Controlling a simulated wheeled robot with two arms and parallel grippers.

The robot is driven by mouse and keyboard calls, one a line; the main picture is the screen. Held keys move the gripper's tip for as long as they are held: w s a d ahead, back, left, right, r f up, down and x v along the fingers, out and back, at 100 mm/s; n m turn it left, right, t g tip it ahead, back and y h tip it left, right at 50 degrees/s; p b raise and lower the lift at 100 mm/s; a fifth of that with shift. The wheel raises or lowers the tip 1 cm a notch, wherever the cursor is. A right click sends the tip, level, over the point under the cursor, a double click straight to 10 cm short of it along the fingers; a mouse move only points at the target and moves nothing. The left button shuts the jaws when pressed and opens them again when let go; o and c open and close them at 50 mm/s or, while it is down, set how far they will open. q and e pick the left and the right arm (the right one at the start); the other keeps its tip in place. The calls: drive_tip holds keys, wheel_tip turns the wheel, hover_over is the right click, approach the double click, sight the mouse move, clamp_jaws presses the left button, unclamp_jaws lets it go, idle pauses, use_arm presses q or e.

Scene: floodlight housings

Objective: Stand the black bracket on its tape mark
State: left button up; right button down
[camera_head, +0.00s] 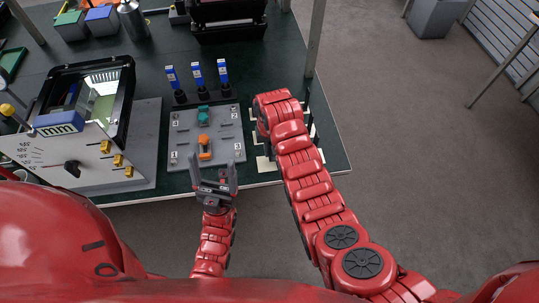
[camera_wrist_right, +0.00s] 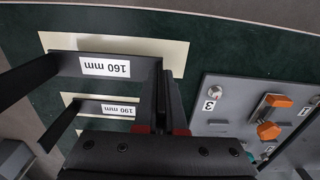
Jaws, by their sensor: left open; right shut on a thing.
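The black bracket labelled 160 mm (camera_wrist_right: 65,64) is in the right wrist view, over a cream tape mark (camera_wrist_right: 172,50) on the dark green table. My right gripper (camera_wrist_right: 166,100) is shut on the bracket's right end. I cannot tell whether the bracket touches the table. In the head view my right arm hides the bracket and the right gripper. A second black bracket labelled 190 mm (camera_wrist_right: 88,105) is beside it, by another cream strip (camera_wrist_right: 72,97). My left gripper (camera_head: 213,168) is open and empty, near the table's front edge.
A grey numbered board (camera_head: 224,130) with orange and teal parts lies left of the right arm. Several blue-tagged tools (camera_head: 197,73) stand behind it. A housing (camera_head: 105,85) and tilted panel (camera_head: 60,150) are at left. A metal post (camera_head: 316,40) rises at the table's right edge.

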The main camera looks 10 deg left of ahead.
wheel_tip(320, 180, down, 3)
drive_tip(key=shift+s+r+p, duration=0.1)
drive_tip(key=shift+r+p, duration=0.1)
drive_tip(key=shift+p, duration=0.45)
drive_tip(key=shift+f, duration=0.25)
drive_tip(key=shift+f, duration=0.2)
drive_tip(key=c, duration=1)
unclamp_jaws()
drive_tip(key=shift+r, duration=0.15)
